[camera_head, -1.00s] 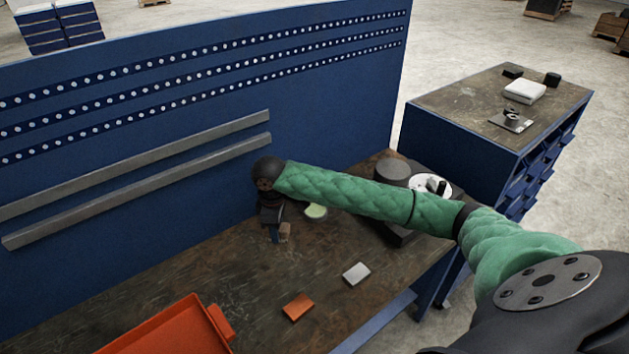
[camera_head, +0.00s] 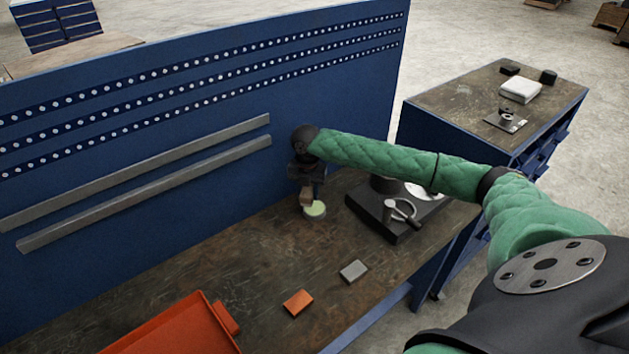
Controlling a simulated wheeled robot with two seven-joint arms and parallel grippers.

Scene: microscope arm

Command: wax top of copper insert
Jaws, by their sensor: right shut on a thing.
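My right gripper (camera_head: 306,186) points down at the back of the bench, shut on a small brown block (camera_head: 306,197). The block is right at a small round tin (camera_head: 315,210) with a pale green top, which looks like wax; I cannot tell whether they touch. An orange-copper rectangular block (camera_head: 297,303), likely the copper insert, lies flat near the bench's front edge. A grey metal block (camera_head: 354,271) lies to its right. My left gripper is not in view.
A dark machine base (camera_head: 385,224) with a metal handle stands right of the tin, partly behind my right arm. An orange-red tray (camera_head: 175,330) is at the front left. A blue panel (camera_head: 200,110) backs the bench (camera_head: 235,258). The bench middle is clear.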

